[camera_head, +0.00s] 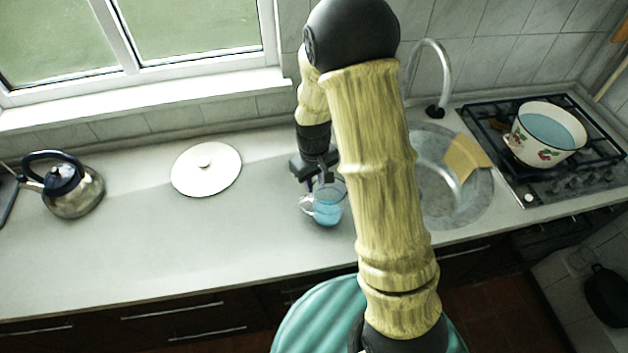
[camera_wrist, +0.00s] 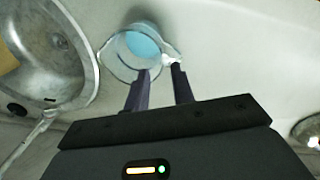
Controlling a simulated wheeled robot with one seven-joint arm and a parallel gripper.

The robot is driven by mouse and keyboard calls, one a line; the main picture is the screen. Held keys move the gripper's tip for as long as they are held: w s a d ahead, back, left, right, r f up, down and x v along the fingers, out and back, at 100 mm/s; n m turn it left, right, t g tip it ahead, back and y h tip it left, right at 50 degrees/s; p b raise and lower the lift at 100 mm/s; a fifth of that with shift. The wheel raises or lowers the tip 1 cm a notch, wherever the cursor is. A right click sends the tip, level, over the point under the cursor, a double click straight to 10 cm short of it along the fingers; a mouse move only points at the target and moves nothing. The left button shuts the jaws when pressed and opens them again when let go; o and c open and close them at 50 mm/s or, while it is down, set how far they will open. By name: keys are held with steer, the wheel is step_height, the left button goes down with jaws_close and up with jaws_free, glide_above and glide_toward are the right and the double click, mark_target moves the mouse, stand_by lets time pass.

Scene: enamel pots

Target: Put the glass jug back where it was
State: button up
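The glass jug (camera_head: 328,212) holds blue liquid and stands upright on the counter just left of the sink, with its handle toward the left. It also shows in the wrist view (camera_wrist: 132,50), where its handle points right. My gripper (camera_head: 318,181) is low at the jug's far side, pointing down, partly hidden by my arm. In the wrist view my gripper's two fingers (camera_wrist: 160,69) are apart, with counter showing between them. Their tips are at the handle side of the jug; whether they touch it I cannot tell.
A white lid (camera_head: 206,168) and a steel kettle (camera_head: 75,195) are on the counter to the left. The round sink (camera_head: 430,185) with its tap (camera_head: 437,70) is at right, with a yellow cloth (camera_head: 466,157). A pot (camera_head: 545,133) sits on the hob.

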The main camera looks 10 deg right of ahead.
stand_by(0.3)
steer(key=s+d+r+m+t, duration=0.1)
steer(key=s+d+r+m, duration=0.1)
steer(key=s+r, duration=0.4)
steer(key=s+d+r+m+t, duration=0.1)
steer(key=s+d+r+m, duration=0.1)
steer(key=s+r, duration=0.4)
steer(key=shift+s+r+m+t, duration=0.25)
steer(key=shift+s+m+t, duration=0.05)
steer(key=shift+s, duration=0.2)
steer(key=shift+d, duration=0.1)
steer(key=shift+s+b+x, duration=0.25)
steer(key=shift+b+x, duration=0.8)
steer(key=shift+b, duration=0.05)
steer(key=shift+f, duration=0.1)
steer(key=shift+d, duration=0.1)
